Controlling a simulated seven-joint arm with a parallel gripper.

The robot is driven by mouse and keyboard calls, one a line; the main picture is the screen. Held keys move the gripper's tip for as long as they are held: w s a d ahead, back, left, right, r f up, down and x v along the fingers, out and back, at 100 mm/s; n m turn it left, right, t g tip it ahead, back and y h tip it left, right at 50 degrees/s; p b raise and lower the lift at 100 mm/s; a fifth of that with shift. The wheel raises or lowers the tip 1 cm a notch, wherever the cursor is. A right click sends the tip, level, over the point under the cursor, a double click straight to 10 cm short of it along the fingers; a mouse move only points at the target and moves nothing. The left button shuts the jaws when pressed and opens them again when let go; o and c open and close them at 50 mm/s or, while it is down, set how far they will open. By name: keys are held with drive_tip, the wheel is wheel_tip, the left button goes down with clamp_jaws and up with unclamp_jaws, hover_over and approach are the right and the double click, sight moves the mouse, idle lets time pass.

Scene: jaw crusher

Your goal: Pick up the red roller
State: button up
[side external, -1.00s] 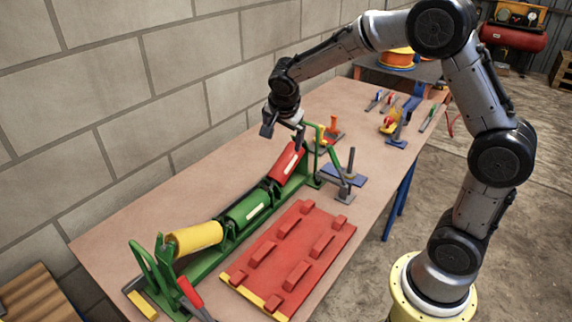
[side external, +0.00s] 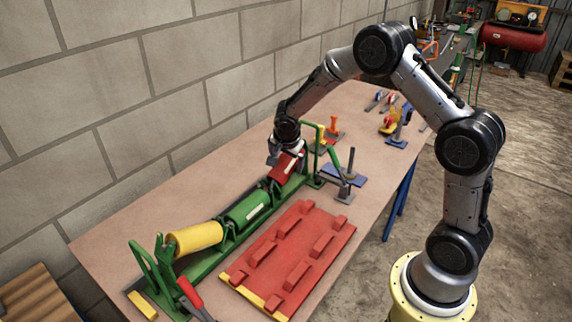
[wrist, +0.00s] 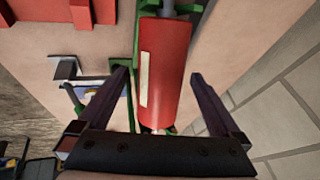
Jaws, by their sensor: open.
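The red roller (side external: 283,170) sits tilted at the far end of a green frame (side external: 208,254), in line with a green roller (side external: 248,207) and a yellow roller (side external: 195,238). In the wrist view the red roller (wrist: 164,70) has a pale label strip along one side. My gripper (wrist: 158,75) is open, with one finger on each side of the roller and a visible gap on both sides. In the side view my gripper (side external: 286,158) is at the red roller and hides part of its upper end. I cannot tell how deep the fingers reach.
A red ribbed plate (side external: 288,258) lies beside the frame. Blue stands with posts (side external: 346,175) stand near the frame's far end, and a green upright bar (side external: 318,150) rises close to my gripper. A block wall runs behind the table.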

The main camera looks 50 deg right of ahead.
drive_tip(key=shift+x, duration=1)
clamp_jaws()
drive_tip(key=shift+w+r, duration=0.1)
drive_tip(key=shift+r, duration=0.05)
